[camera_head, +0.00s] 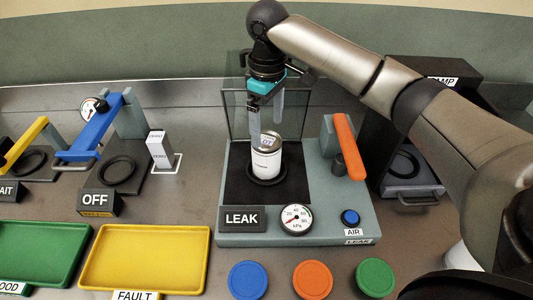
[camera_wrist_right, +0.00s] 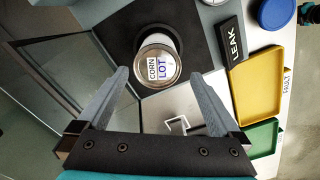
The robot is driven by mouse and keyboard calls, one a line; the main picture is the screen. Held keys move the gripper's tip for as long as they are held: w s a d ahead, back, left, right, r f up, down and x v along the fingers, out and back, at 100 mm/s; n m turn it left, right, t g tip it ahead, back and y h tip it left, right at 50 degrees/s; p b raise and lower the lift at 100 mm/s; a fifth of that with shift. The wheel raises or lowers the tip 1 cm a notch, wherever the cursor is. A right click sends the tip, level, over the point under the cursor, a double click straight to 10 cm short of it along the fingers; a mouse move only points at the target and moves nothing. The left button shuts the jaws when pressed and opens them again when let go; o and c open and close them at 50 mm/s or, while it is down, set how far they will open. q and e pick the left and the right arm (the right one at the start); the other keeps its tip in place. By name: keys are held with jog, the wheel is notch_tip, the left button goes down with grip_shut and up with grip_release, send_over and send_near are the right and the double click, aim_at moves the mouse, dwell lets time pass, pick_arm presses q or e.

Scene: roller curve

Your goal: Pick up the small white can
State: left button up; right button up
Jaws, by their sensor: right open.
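The small white can (camera_head: 266,165) stands upright on a round black seat in the leak station. Its lid, marked "CORN LOT", faces me in the right wrist view (camera_wrist_right: 158,66). My right gripper (camera_head: 266,135) is open and points down at the top of the can. In the right wrist view its two fingers (camera_wrist_right: 158,77) are apart, with the can's lid showing between and slightly beyond the tips. The head view does not clearly show whether a finger touches the can. My left gripper is not in view.
The leak station (camera_head: 230,238) has a clear panel behind the can and an orange lever (camera_head: 348,147) to the right. A white box (camera_head: 160,152) and blue clamp (camera_head: 95,130) stand left. Yellow (camera_head: 145,258) and green (camera_head: 40,255) trays lie in front, empty.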

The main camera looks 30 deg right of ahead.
aim_at(267, 155)
jog(key=f, duration=0.7)
jog(key=f+b, duration=0.1)
jog(key=f, duration=0.3)
jog(key=shift+w, duration=0.25)
jog(key=shift+r, duration=0.15)
jog(key=c, duration=1.5)
